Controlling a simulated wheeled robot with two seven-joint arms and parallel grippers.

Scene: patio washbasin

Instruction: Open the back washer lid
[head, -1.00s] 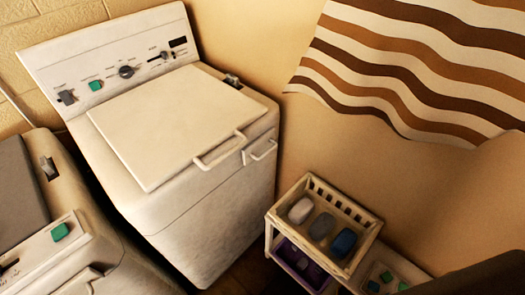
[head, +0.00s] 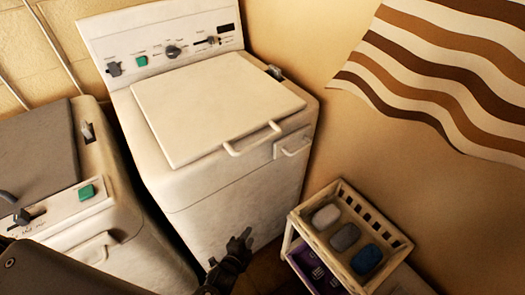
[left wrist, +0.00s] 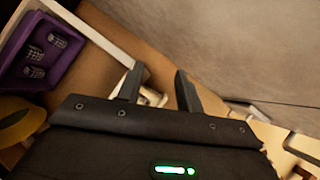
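The back washer (head: 235,190) is the white machine in the middle of the head view. Its pale lid (head: 205,105) lies shut, flat on top, with a bar handle (head: 252,141) at its front edge. My left gripper (head: 240,243) is low in front of the washer, well below the lid and handle. In the left wrist view its two fingers (left wrist: 158,88) stand apart with nothing held between them. The lid handle cannot be made out in that view. My right gripper is not in view.
Another washer (head: 75,215) with a grey top stands at the left. A rack's top basket (head: 398,243) with several soap-like blocks stands at the right, above a purple bin (head: 305,262), also in the left wrist view (left wrist: 18,45). A striped cloth (head: 450,70) hangs on the wall.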

